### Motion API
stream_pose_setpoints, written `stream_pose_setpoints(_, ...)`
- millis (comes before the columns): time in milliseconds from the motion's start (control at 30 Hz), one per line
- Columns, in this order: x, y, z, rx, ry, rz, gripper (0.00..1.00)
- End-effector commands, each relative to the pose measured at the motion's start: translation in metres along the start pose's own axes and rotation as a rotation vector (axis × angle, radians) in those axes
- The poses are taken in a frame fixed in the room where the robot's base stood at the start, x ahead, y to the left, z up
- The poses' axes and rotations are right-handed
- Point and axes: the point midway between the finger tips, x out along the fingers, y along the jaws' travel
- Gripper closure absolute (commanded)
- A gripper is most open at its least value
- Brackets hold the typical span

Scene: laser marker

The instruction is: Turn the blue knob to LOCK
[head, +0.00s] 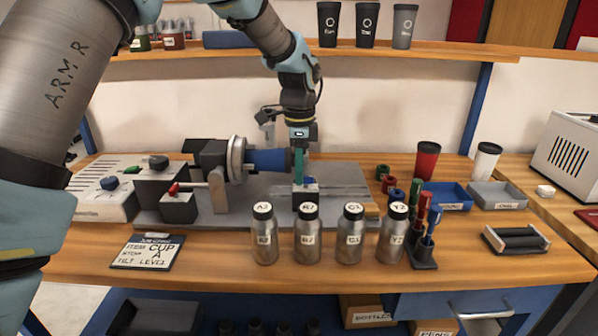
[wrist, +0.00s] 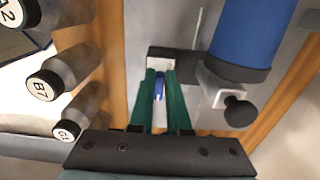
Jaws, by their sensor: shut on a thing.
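The blue knob (wrist: 159,86) is a narrow blue grip between the green fingers of my gripper (wrist: 160,78) in the wrist view. In the head view the blue knob (head: 309,182) shows as a small blue patch on a small dark block (head: 306,197) with a pale front, right of the clamped blue cup (head: 265,160). My gripper (head: 299,167) points straight down from above and is shut on the knob. The fingers hide part of the knob. No LOCK mark can be read in either view.
The blue cup sits in a round chuck (head: 237,158) close left of my fingers. A black round knob (wrist: 240,110) is right of them in the wrist view. Several labelled bottles (head: 308,232) stand in front.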

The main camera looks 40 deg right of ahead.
Motion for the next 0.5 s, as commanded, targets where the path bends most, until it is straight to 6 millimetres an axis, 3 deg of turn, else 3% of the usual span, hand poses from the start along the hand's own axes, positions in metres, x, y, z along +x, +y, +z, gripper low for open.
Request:
stream_pose_setpoints(267, -0.0004, 0.0010, 0.0001, -0.029, -0.001, 0.002, 1.00)
stream_pose_setpoints(500, -0.0009, 0.0030, 0.0003, -0.153, -0.003, 0.003, 1.00)
